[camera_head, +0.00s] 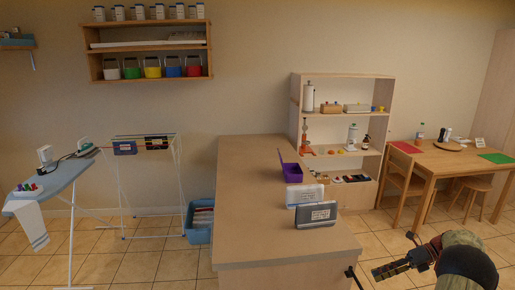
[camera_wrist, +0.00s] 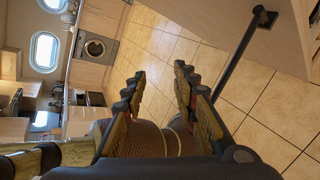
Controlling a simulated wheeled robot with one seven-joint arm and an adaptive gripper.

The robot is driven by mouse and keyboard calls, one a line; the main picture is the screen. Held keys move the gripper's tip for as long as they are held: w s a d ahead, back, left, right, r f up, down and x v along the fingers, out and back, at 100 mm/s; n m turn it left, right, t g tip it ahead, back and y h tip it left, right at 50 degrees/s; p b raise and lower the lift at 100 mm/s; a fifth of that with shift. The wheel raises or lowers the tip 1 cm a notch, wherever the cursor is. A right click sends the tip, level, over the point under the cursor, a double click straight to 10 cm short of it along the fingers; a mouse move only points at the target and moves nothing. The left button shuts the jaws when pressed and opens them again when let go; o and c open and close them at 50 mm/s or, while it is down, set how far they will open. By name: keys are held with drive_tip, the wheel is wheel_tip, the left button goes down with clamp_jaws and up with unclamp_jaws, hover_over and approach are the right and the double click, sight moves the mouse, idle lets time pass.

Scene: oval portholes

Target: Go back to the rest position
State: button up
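My gripper (camera_head: 391,270) shows at the lower right of the head view, beside the right end of the wooden counter (camera_head: 248,215) and low over the tiled floor. In the wrist view my gripper (camera_wrist: 162,88) has its two fingers apart, with bare floor tiles between the tips. It holds nothing that I can see. My arm shows at the lower right corner of the head view.
The counter holds a purple bin (camera_head: 292,172) and a grey sign box (camera_head: 316,215). A shelf unit (camera_head: 342,108) stands behind it. A wooden table (camera_head: 450,162) with chairs is at right. An ironing board (camera_head: 52,185) is at left. A dark bar (camera_wrist: 240,60) is near my fingers.

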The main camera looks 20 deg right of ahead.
drive_tip(key=w+a+r+n+g+h, duration=0.1)
drive_tip(key=a+r+n+h, duration=0.1)
drive_tip(key=a+r+n, duration=0.55)
drive_tip(key=w+a+r+n+g+h, duration=0.15)
drive_tip(key=a+r, duration=0.35)
drive_tip(key=a, duration=0.6)
drive_tip(key=a+r+n+g+h, duration=0.1)
drive_tip(key=a+r+n+h, duration=0.2)
drive_tip(key=a+r+n, duration=0.45)
drive_tip(key=s+a+r+n+h, duration=0.1)
drive_tip(key=s+a+n, duration=0.25)
drive_tip(key=a, duration=0.35)
drive_tip(key=s+a+r+n+h, duration=0.1)
drive_tip(key=s+a+n+h, duration=0.2)
drive_tip(key=a, duration=0.4)
drive_tip(key=s+a+f+n+t, duration=0.1)
drive_tip(key=s+a+n+t, duration=0.1)
drive_tip(key=s+n, duration=0.4)
drive_tip(key=s+a+n+t, duration=0.2)
drive_tip(key=s+a+n, duration=0.3)
drive_tip(key=s, duration=0.2)
drive_tip(key=shift+a+f+n+h, duration=0.25)
drive_tip(key=shift+f+n+h, duration=0.1)
drive_tip(key=shift+n, duration=0.05)
